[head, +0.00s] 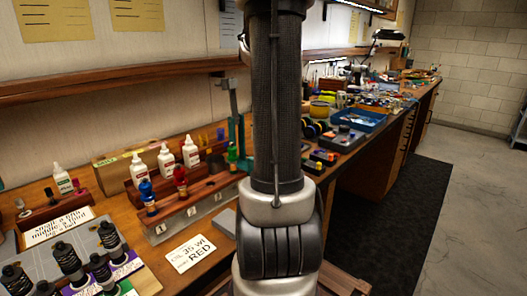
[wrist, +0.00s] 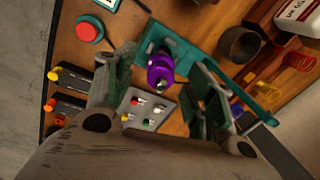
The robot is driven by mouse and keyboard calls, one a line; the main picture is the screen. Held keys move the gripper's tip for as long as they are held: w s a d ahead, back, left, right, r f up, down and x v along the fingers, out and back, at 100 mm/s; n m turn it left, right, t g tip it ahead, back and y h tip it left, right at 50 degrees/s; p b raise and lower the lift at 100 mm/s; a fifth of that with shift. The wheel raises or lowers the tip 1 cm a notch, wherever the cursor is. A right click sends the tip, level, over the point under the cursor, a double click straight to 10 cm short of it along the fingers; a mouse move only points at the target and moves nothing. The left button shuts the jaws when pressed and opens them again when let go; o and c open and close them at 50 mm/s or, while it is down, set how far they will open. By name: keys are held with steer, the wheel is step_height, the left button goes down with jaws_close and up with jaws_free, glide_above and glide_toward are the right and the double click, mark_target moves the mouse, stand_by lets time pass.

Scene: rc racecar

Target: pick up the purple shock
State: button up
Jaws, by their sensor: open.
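The purple shock (wrist: 160,72) shows in the wrist view, end-on toward the camera, against a teal fixture (wrist: 183,52). My gripper (wrist: 163,85) is open, with one finger to the left of the purple shock and the other to its right. I cannot tell how far the fingertips are from it in depth. In the head view my own arm fills the middle, and neither the purple shock nor my gripper can be made out there.
In the head view a blue shock (head: 147,197) and a red shock (head: 180,180) stand in a rack. The wrist view shows a grey plate with coloured knobs (wrist: 148,108), a red round button (wrist: 89,30) and a dark cup (wrist: 238,44).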

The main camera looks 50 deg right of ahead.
steer(key=f, duration=0.4)
steer(key=shift+w+a+f, duration=0.1)
steer(key=shift+w+a, duration=0.2)
steer(key=shift+w, duration=0.05)
jaws_close()
steer(key=r, duration=0.4)
steer(key=s+r, duration=0.1)
steer(key=r, duration=0.2)
steer(key=s+r, duration=0.1)
steer(key=r, duration=0.3)
steer(key=shift+r, duration=0.3)
steer(key=s, duration=1.4)
step_height(320, 180, up, 8)
steer(key=shift+w, duration=0.1)
